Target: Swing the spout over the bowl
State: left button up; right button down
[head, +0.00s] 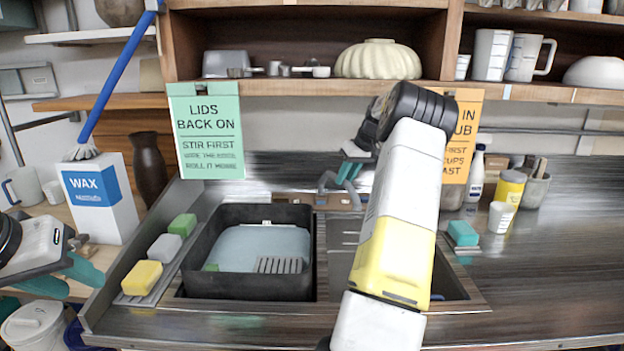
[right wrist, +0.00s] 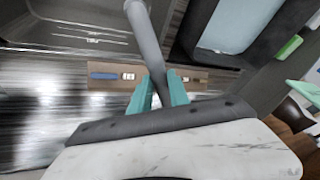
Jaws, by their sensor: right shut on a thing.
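The grey spout (head: 327,180) curves at the back of the sink. In the right wrist view, the spout (right wrist: 148,40) runs between the teal fingers of my right gripper (right wrist: 160,88), which is shut on it. My right gripper (head: 350,168) shows small in the head view, partly behind my arm. The spout's free end is near the divider between the two basins; its exact spot is unclear. My left gripper (head: 84,286) is open and empty at the left.
The right basin (head: 455,285) is mostly hidden by my right arm. Yellow, white and green sponges (head: 142,278) line the sink's left edge. A wax box (head: 98,205) stands further left. Bottles and cups stand at the back right.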

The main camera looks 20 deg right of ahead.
jog(key=shift+w+d+n, duration=0.1)
jog(key=shift+d+n, duration=0.4)
jog(key=shift+d, duration=0.15)
jog(key=c, duration=1.3)
grip_release()
jog(key=shift+o, duration=0.2)
jog(key=shift+a, duration=0.15)
